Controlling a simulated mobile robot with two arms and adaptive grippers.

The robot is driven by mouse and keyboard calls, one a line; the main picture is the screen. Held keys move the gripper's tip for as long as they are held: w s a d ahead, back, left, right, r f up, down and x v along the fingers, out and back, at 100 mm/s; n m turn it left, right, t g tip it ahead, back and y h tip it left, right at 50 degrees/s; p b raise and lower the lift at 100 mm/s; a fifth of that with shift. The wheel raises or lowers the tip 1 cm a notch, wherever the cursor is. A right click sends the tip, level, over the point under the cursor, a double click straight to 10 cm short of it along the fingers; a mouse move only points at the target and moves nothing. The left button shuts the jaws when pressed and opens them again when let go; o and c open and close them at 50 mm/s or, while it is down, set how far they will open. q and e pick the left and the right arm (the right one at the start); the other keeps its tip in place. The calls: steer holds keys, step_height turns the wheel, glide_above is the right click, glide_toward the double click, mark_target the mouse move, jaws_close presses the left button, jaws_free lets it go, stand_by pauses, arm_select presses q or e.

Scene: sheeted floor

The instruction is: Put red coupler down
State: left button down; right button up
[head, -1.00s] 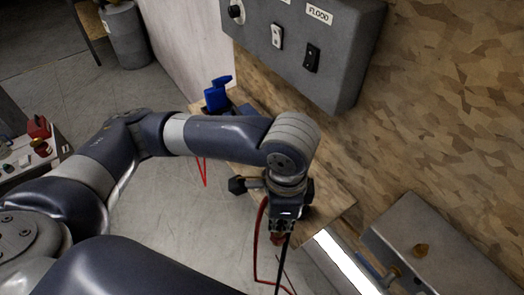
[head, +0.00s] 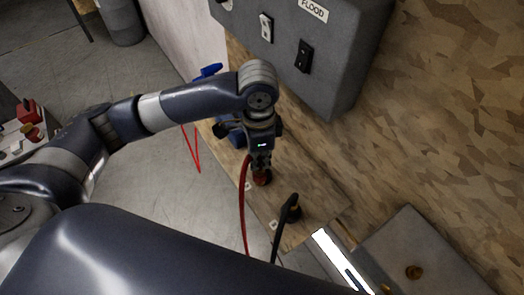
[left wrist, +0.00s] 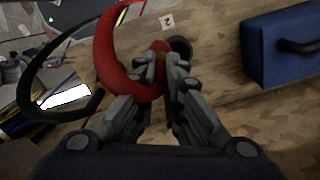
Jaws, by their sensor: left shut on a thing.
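My left gripper (head: 261,165) is shut on the red coupler (head: 262,179), low over the wooden shelf (head: 315,187). In the left wrist view, the left gripper's fingertips (left wrist: 160,63) close around the red coupler (left wrist: 159,46), largely hiding it. Its red hose (left wrist: 106,50) curves away to the left of the fingers; the hose (head: 243,205) hangs over the shelf's front edge in the head view. A dark round piece (left wrist: 181,48) lies right by the coupler. I cannot tell whether the coupler touches the shelf. My right gripper is not in view.
A black coupler with a hose (head: 292,210) stands on the shelf, right of my left gripper. A blue box with a dark handle (left wrist: 284,48) is close by on the shelf. A grey switch box (head: 335,55) hangs on the wall above. A number tag (left wrist: 167,20) lies nearby.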

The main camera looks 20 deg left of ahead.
arm_select(q)
steer(key=w+f, duration=0.1)
steer(key=f, duration=0.1)
steer(key=w+f+p, duration=0.1)
steer(key=w, duration=0.1)
steer(key=shift+w+a+f, duration=0.2)
steer(key=shift+w+f, duration=0.1)
steer(key=shift+f, duration=0.1)
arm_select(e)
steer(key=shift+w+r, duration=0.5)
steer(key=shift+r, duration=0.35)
arm_select(q)
steer(key=c, duration=1.7)
jaws_free()
steer(key=shift+f, duration=0.15)
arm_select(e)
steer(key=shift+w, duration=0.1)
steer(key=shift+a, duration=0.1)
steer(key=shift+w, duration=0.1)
arm_select(q)
step_height(320, 180, up, 12)
steer(key=b, duration=0.1)
steer(key=shift+r, duration=0.2)
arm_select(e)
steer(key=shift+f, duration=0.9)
